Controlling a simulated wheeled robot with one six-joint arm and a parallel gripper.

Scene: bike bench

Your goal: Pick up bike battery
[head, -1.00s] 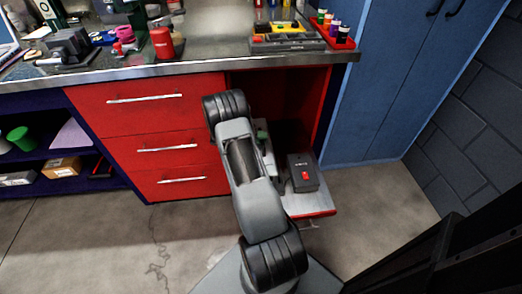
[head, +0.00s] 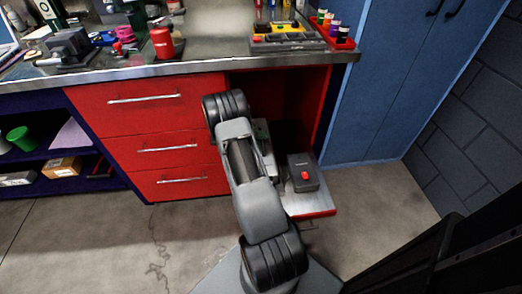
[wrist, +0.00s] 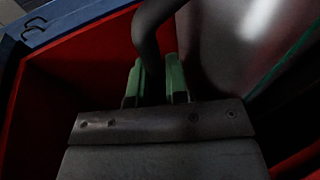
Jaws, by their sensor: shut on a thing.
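My gripper shows in the wrist view (wrist: 160,85), its two green fingertips shut on a dark curved handle (wrist: 152,30). The handle stands beside a large smooth grey body (wrist: 228,40), which I take to be the bike battery; its full shape is out of frame.
A dark box with a red button (head: 303,172) sits on a low pull-out tray (head: 312,205), right of my arm. Red drawers (head: 160,140) are at left and a blue cabinet (head: 385,90) at right. The bench top (head: 210,55) overhangs the compartment.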

